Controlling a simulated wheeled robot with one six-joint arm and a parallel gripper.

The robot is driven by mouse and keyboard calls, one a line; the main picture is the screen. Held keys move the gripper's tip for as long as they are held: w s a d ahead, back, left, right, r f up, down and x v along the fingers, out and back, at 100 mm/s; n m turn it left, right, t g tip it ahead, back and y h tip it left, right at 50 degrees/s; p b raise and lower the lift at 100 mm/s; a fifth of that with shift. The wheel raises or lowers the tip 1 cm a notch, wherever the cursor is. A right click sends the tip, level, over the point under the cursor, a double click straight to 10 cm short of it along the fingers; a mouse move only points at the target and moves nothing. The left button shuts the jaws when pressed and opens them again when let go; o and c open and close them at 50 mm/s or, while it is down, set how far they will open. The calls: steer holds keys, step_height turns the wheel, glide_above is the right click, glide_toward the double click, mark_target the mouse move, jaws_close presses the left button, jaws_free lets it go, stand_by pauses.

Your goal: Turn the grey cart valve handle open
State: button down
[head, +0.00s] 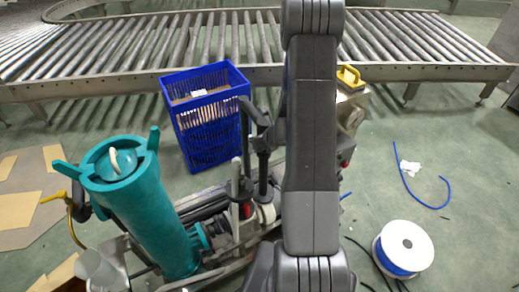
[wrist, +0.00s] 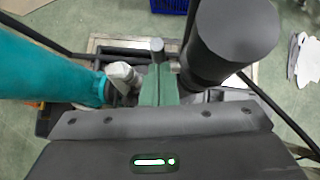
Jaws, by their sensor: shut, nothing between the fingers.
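In the wrist view my gripper (wrist: 158,72) shows as two dark green fingers pressed together, with nothing between them. A slim grey post with a rounded top (wrist: 157,47), which looks like the valve handle, stands just beyond the fingertips; I cannot tell if they touch. In the head view a pale grey upright lever (head: 236,178) on the cart seems to be the same handle. The cart (head: 215,278) is low, with a teal cylinder (head: 160,220) tilted on it. The cylinder fills the left of the wrist view (wrist: 45,65). My arm hides part of the cart, and my gripper is not clear in the head view.
A thick dark cylinder (wrist: 232,40) stands close right of my fingers. A pale grey fitting (wrist: 123,78) is close on their left. A blue crate (head: 208,120) stands behind the cart, before a roller conveyor (head: 150,45). A cable spool (head: 405,247) lies on the right floor.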

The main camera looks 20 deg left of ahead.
steer(key=v, duration=1.3)
steer(key=x, duration=1.3)
steer(key=shift+a+f, duration=0.15)
steer(key=shift+f, duration=0.05)
steer(key=v, duration=1.3)
steer(key=b+x, duration=0.3)
steer(key=x, duration=1)
steer(key=shift+f+y, duration=0.3)
steer(key=shift+f, duration=0.05)
steer(key=t+b, duration=0.1)
steer(key=b, duration=0.3)
steer(key=shift+s+y, duration=0.15)
steer(key=shift+y, duration=0.15)
